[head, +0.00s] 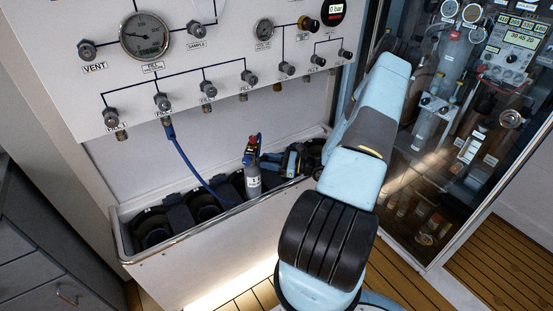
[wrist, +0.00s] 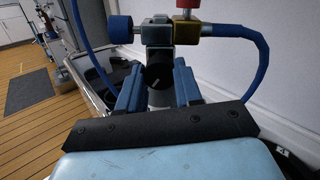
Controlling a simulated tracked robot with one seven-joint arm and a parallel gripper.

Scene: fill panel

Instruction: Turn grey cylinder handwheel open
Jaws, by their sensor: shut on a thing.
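The grey cylinder (head: 253,184) stands upright in the trough below the panel, with a blue knob and red top on its valve. The fingers are shut on this handwheel. The valve body (wrist: 158,33) rises above it, with a blue knob (wrist: 119,29) at left. The handwheel is not clear in the head view.
A blue hose (head: 185,158) runs from a panel valve down to the trough (head: 122,245). In the wrist view, another blue hose stretch (wrist: 250,42) curves right of the valve, near the white wall. The panel gauge (head: 145,37) and a glass cabinet (head: 455,125) flank the arm.

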